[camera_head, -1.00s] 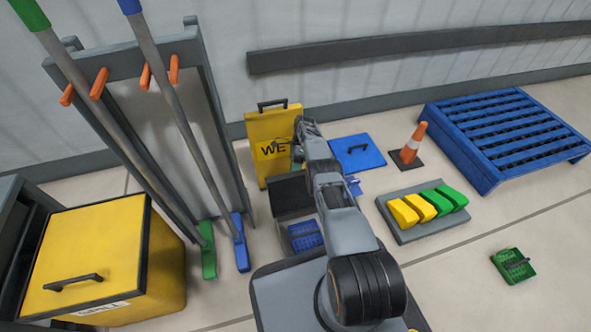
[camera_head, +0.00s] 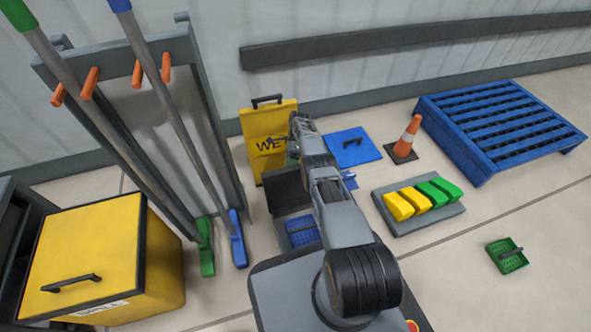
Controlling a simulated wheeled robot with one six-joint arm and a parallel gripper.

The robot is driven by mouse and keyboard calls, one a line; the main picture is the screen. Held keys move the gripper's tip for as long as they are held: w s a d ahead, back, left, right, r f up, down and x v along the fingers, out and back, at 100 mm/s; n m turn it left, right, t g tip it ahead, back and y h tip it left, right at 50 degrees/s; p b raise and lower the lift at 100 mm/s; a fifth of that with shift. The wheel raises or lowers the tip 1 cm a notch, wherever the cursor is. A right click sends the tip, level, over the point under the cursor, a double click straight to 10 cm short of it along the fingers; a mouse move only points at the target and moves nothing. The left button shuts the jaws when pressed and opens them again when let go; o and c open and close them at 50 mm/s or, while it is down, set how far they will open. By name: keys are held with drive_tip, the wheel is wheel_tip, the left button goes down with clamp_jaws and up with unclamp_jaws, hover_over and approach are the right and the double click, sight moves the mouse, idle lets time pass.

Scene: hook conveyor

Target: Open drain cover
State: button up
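A blue square plate (camera_head: 372,152) with a black handle lies flat on the floor near the wall; it looks like a cover. Left of it is a dark open box or pit (camera_head: 289,192) with a blue basket (camera_head: 302,232) inside, partly hidden by my arm. I cannot tell for certain which of these the drain cover is. My gripper (camera_head: 293,138) is at the far end of my arm, in front of the yellow sign and above the far side of the dark box. Its fingers are too small and dark to tell whether they are open or shut.
A yellow sign (camera_head: 263,119) stands by the wall. An orange cone (camera_head: 408,136), a blue pallet (camera_head: 500,125) and a grey tray (camera_head: 412,225) with yellow and green blocks are right. A green basket (camera_head: 511,258) lies on open floor. A tool rack (camera_head: 196,75) and yellow bin (camera_head: 105,250) stand left.

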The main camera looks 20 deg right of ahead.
drive_tip(key=r+p, duration=0.4)
drive_tip(key=shift+s, duration=0.25)
drive_tip(key=s+r+p, duration=0.2)
drive_tip(key=p, duration=0.3)
drive_tip(key=s+r+p, duration=0.2)
drive_tip(key=r+p, duration=0.1)
drive_tip(key=p, duration=0.2)
drive_tip(key=shift+s+a+r, duration=0.1)
drive_tip(key=shift+s+a, duration=0.1)
drive_tip(key=s+r+p, duration=0.3)
drive_tip(key=s+p, duration=0.1)
drive_tip(key=s, duration=0.5)
drive_tip(key=shift+a+r, duration=0.15)
drive_tip(key=shift+a, duration=0.2)
drive_tip(key=shift+s, duration=0.1)
